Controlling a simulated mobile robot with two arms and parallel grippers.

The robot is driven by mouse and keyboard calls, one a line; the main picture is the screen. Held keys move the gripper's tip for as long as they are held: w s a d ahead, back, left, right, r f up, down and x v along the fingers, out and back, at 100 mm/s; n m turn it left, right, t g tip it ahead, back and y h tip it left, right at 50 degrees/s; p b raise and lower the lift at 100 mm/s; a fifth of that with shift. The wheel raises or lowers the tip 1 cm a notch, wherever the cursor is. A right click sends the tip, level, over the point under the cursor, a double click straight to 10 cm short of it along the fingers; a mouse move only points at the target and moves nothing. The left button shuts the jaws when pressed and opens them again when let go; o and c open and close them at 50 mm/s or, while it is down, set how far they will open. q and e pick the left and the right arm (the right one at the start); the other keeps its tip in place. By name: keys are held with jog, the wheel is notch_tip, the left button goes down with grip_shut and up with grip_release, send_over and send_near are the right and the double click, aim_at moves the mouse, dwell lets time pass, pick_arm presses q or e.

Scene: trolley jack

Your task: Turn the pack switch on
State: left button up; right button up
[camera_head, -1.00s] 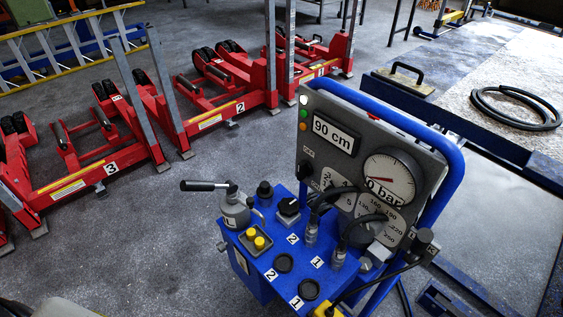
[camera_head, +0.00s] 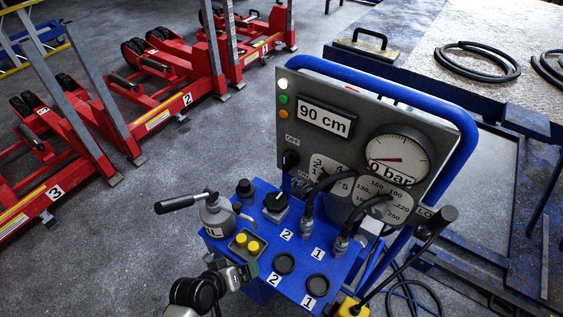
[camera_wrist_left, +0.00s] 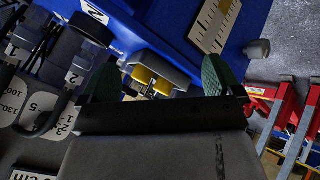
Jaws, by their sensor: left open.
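The pack switch (camera_head: 291,158) is a small black knob at the left edge of the grey panel (camera_head: 420,125). An OFF label is above it and an ON label below it; its exact setting is too small to tell. My left gripper (camera_head: 246,270) is at the near edge of the blue console top (camera_head: 262,213), below and left of the switch and apart from it. It is open and empty. In the left wrist view its green fingertips (camera_wrist_left: 160,78) stand apart, with the yellow buttons (camera_wrist_left: 152,82) seen between them. My right gripper is not in view.
A grey valve with a black lever (camera_head: 180,203), a black knob (camera_head: 276,202) and upright hose connectors (camera_head: 307,231) stand on the console. A blue tube frame (camera_head: 463,130) surrounds the panel. Red jacks (camera_head: 165,115) stand at left. Grey floor between is clear.

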pick_arm(q)
jog(key=w+d+r+n+t+h+b, duration=0.1)
jog(key=w+d+r+t+h, duration=0.15)
jog(key=r, duration=0.45)
jog(key=w+d+r+n+t+h, duration=0.1)
jog(key=w+d+r+h, duration=0.15)
jog(key=r, duration=0.55)
jog(key=n+t, duration=0.4)
jog(key=n, duration=0.3)
send_near(284, 165)
jog(key=x, duration=1.1)
jog(key=shift+s, duration=0.1)
jog(key=c, duration=0.9)
